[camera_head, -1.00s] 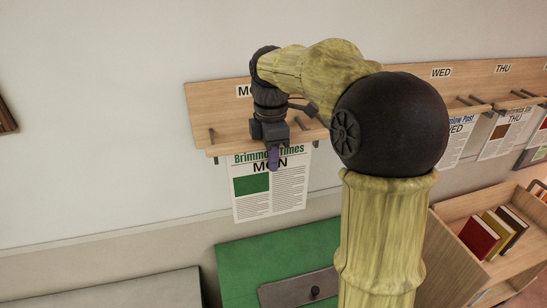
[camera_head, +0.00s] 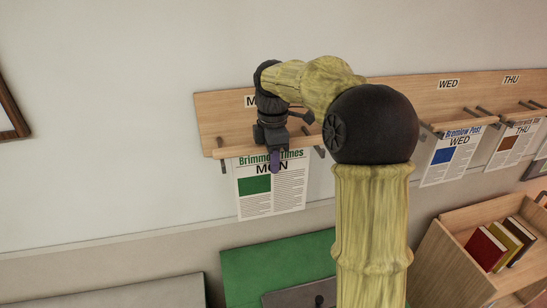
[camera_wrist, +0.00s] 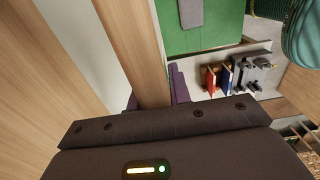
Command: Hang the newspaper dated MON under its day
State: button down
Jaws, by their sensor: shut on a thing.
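The MON newspaper (camera_head: 288,195) has a green title, a green block and large letters "MON". It hangs from a wooden rod (camera_head: 236,152) in front of the wall board (camera_head: 221,110), below a label beginning with "M" (camera_head: 249,101) that my arm partly covers. My gripper (camera_head: 275,161) is shut on the rod near its middle. In the wrist view the rod (camera_wrist: 140,50) runs down between the purple finger pads. Dark pegs (camera_head: 222,158) show near both rod ends. I cannot tell whether the rod rests on them.
The WED newspaper (camera_head: 452,157) and THU newspaper (camera_head: 514,142) hang under their labels to the right. My arm hides the board between MON and WED. Below are a green surface (camera_head: 250,265), a grey surface (camera_head: 120,291) and a wooden book box (camera_head: 435,250).

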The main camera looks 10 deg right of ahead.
jog(key=shift+f, duration=0.45)
jog(key=c, duration=1.2)
grip_release()
jog(key=shift+r, duration=0.15)
notch_tip(320, 180, up, 17)
jog(key=shift+s, duration=0.1)
